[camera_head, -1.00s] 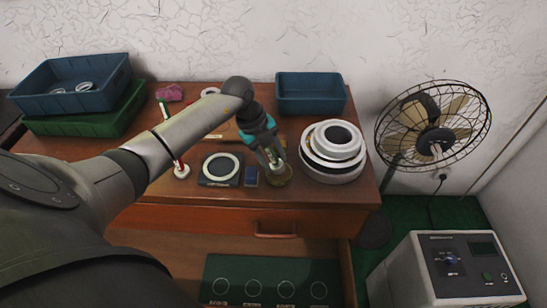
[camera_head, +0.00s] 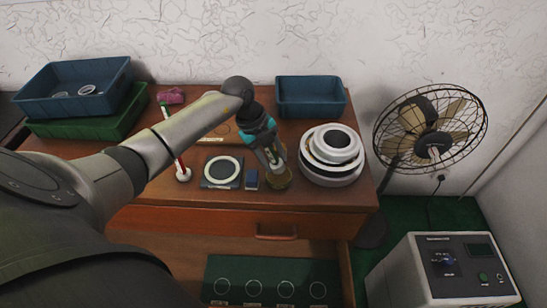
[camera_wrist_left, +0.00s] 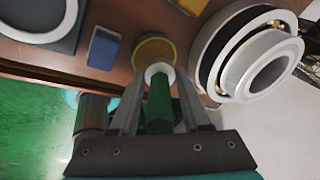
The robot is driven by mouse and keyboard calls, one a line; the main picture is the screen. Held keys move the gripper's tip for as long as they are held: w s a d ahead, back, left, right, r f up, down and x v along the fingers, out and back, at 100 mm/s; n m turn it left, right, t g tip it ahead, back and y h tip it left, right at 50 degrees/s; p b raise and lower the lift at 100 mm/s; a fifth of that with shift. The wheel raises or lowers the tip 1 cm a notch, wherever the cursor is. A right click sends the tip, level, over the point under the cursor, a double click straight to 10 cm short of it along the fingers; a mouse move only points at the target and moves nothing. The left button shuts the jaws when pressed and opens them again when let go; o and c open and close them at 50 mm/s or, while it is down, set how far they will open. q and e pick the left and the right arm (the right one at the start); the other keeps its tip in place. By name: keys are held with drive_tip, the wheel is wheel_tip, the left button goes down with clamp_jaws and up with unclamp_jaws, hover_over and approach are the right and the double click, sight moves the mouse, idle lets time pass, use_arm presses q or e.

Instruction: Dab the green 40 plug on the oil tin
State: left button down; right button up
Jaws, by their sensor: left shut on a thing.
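My left gripper (camera_head: 277,166) comes in from the left over the oil tin (camera_head: 283,182), a small round brownish-yellow tin near the table's front edge. The tin also shows in the left wrist view (camera_wrist_left: 154,47), beyond the fingertips. The gripper is shut on the green plug (camera_wrist_left: 159,106), which lies between its two fingers in the wrist view. The plug's white end (camera_wrist_left: 159,72) points at the tin and overlaps its near rim. I cannot tell whether it touches. My right gripper is not in view.
A blue block (camera_head: 251,179) and a dark square plate with a white ring (camera_head: 222,171) lie left of the tin. Stacked bearing rings (camera_head: 331,155) stand close on its right. A blue bin (camera_head: 310,97) is behind. Below, a drawer (camera_head: 272,284) is open.

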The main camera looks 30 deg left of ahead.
use_arm(q)
drive_tip(key=shift+w+r+p, duration=0.1)
drive_tip(key=shift+r+p, duration=2.3)
drive_tip(key=shift+r, duration=0.35)
drive_tip(key=shift+d, duration=0.1)
